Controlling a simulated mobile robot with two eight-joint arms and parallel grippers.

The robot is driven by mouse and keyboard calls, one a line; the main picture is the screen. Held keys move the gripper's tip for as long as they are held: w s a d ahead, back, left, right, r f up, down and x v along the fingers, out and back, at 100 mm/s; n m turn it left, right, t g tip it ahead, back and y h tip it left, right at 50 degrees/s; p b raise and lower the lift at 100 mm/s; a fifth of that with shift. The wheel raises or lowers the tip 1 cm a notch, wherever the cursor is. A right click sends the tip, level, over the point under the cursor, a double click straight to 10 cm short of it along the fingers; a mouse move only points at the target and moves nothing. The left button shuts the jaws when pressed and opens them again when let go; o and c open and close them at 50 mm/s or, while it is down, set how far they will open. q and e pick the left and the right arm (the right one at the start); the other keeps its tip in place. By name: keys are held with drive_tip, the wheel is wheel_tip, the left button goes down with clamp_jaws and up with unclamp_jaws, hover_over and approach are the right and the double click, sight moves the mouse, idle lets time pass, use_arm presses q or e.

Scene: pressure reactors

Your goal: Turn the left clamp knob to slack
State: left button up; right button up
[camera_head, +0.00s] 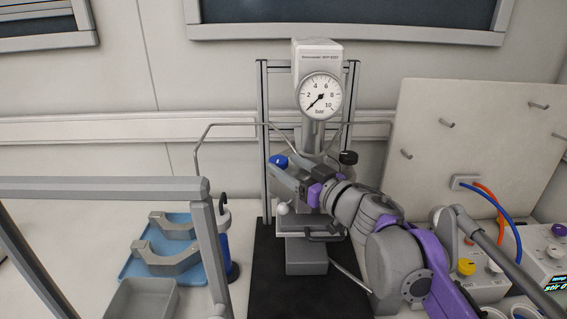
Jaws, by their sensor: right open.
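The pressure reactor (316,60) stands upright on a black base plate (262,275), with a round bar gauge (320,95) at its top. A blue knob (278,160) shows on its left side and a black knob (348,157) on its right. A pale ball-shaped knob (281,208) sits lower at the left; I cannot tell which left knob is the clamp's. My right gripper (281,181) reaches in from the right across the reactor's front, open, its fingers near the blue knob and above the pale one. Contact cannot be judged. My arm hides the vessel's middle. My left gripper is not in view.
A blue tray (135,268) with grey half-ring parts (166,262) lies left, with a grey bin (140,300) in front. A blue bottle-like item (229,262) stands close to the base plate. A pegboard (470,130) and control boxes (548,245) with hoses stand right.

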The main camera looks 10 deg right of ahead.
drive_tip(key=v, duration=0.9)
